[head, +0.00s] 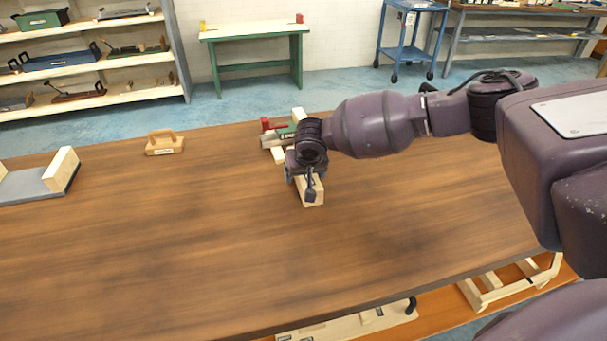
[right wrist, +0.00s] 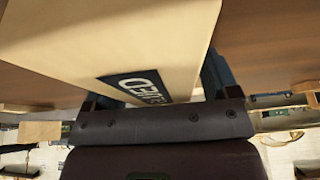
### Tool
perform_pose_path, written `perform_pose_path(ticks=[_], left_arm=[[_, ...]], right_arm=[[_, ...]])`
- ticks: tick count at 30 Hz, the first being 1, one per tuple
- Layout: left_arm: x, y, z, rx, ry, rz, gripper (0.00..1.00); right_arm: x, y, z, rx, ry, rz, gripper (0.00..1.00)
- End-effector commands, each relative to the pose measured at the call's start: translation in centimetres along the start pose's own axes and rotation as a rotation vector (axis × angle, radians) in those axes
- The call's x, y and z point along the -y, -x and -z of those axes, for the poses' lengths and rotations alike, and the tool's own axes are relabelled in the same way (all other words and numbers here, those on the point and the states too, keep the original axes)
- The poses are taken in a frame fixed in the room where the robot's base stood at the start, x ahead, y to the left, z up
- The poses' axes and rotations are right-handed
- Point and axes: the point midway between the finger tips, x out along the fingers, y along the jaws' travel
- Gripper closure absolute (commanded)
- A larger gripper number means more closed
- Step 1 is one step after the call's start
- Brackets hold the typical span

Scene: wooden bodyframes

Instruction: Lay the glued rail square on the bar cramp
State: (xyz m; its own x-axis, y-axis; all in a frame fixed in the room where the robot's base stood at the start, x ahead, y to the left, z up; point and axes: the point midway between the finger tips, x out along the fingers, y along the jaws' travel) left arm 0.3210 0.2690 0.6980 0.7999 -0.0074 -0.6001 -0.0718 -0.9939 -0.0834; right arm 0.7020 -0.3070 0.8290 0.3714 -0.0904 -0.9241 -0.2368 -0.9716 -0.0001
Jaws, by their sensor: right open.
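A pale wooden rail (head: 313,198) lies on the brown bench, mostly hidden under my right gripper (head: 303,180). In the right wrist view the rail (right wrist: 120,35) fills the space between the open fingers of the gripper (right wrist: 155,85). A dark label on it shows the letters "UED", partly cut off. I cannot tell whether the fingers touch the rail. The bar cramp (head: 272,138), with red and green parts and pale wooden pieces, sits just behind the gripper and is partly hidden by my right arm. My left gripper is out of view.
A wooden block with a handle (head: 165,144) stands at the back left of the bench (head: 180,240). A grey board (head: 25,186) with pale upright pieces is at the left edge. The bench's middle left and front are clear. Wooden frames (head: 500,285) lie below the front edge.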

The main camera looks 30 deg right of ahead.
Motion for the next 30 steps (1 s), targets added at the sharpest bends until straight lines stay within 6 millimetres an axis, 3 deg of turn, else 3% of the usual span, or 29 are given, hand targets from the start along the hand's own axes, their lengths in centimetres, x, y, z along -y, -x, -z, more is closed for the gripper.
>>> perform_pose_path(ticks=[2,15,23,30], left_arm=[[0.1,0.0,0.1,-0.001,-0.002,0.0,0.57],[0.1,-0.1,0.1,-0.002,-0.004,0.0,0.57],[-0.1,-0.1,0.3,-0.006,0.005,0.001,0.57],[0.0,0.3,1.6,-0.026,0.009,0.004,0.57]], right_arm=[[0.0,0.1,0.0,0.0,0.0,0.0,0.19],[0.0,0.1,0.1,-0.001,0.0,0.001,0.87],[0.0,0.4,0.2,-0.002,0.0,0.001,0.87],[0.1,3.6,1.6,-0.008,-0.002,0.004,0.87]])
